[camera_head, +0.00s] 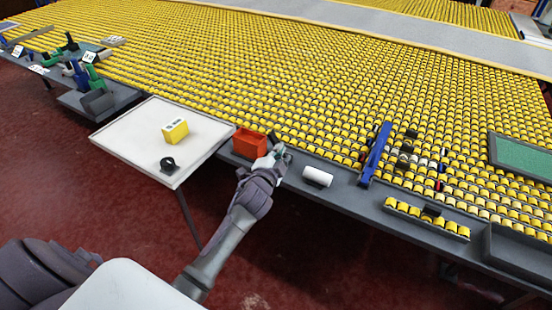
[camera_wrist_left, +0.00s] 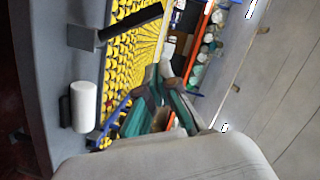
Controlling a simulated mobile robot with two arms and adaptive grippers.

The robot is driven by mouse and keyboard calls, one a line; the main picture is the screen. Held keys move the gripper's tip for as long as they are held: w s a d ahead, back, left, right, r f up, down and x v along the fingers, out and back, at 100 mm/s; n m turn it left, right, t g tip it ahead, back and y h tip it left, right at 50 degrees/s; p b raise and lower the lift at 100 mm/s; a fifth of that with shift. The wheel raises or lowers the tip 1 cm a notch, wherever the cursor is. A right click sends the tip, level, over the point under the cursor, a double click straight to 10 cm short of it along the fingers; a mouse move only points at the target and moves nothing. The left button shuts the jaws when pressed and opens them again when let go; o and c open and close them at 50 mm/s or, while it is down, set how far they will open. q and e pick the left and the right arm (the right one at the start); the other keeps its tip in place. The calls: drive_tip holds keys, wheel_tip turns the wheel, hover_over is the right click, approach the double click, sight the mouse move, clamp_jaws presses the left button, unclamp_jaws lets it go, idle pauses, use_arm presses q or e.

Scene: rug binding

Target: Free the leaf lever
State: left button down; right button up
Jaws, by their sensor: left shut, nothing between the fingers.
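My left gripper (camera_head: 277,155) is at the front edge of the roller table, just right of an orange box (camera_head: 249,142). In the wrist view its fingers (camera_wrist_left: 165,82) are together and hold nothing. A black bar-like lever (camera_wrist_left: 132,24) sticks out from a grey block (camera_wrist_left: 82,37) there, apart from the fingers. I cannot tell which of these is the leaf lever. My right gripper is not in view.
A white roll (camera_head: 318,176) lies on the grey edge right of my gripper. A white side table (camera_head: 140,150) holds a yellow block (camera_head: 175,130) and a black ring-like piece (camera_head: 168,164). Yellow rollers (camera_head: 300,80) cover the large table. Red floor lies in front.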

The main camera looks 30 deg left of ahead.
use_arm(q)
drive_tip(key=v, duration=0.4)
drive_tip(key=shift+w+d+r, duration=0.1)
drive_tip(key=shift+d+r, duration=0.05)
drive_tip(key=shift+d, duration=0.05)
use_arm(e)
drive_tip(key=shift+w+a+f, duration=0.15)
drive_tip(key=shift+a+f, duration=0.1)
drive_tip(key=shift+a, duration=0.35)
